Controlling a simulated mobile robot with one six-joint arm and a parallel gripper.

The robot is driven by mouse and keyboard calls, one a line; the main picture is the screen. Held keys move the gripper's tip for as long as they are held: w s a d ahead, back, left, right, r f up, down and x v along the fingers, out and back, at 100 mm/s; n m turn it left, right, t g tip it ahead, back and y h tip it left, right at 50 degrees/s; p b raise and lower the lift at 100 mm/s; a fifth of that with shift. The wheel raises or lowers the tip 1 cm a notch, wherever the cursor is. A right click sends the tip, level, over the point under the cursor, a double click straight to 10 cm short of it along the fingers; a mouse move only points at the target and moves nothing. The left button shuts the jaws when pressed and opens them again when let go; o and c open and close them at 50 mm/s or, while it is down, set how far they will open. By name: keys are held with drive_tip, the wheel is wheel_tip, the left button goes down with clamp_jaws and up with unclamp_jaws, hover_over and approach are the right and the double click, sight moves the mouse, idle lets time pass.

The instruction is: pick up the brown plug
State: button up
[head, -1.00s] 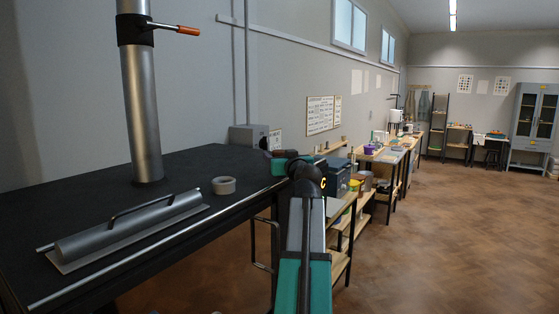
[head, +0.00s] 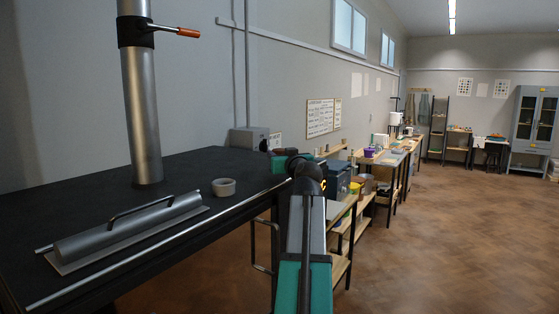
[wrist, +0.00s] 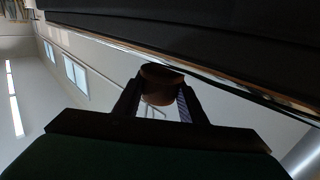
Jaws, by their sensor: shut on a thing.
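The brown plug (wrist: 161,82) shows in the wrist view as a short round piece with a flat, darker end. My gripper (wrist: 160,98) is shut on it, with one finger on each side. In the head view my own arm hides the plug and the fingers.
Cluttered benches (head: 385,158) line the wall. The wooden floor at right is clear.

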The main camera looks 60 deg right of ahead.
drive_tip(key=shift+r+b, duration=0.45)
drive_tip(key=shift+r, duration=0.6)
drive_tip(key=shift+a+r, duration=0.1)
drive_tip(key=shift+r, duration=0.05)
drive_tip(key=s+a+b, duration=0.1)
drive_tip(key=a, duration=0.3)
drive_tip(key=s+a+b, duration=0.1)
drive_tip(key=a, duration=0.4)
drive_tip(key=s+a+r+b, duration=0.1)
drive_tip(key=a, duration=0.4)
drive_tip(key=shift+s+r+b, duration=0.1)
drive_tip(key=shift+s+b, duration=0.05)
drive_tip(key=shift+b, duration=0.2)
drive_tip(key=shift+s+a+r, duration=0.1)
drive_tip(key=shift+s+a, duration=0.05)
drive_tip(key=shift+a, duration=0.55)
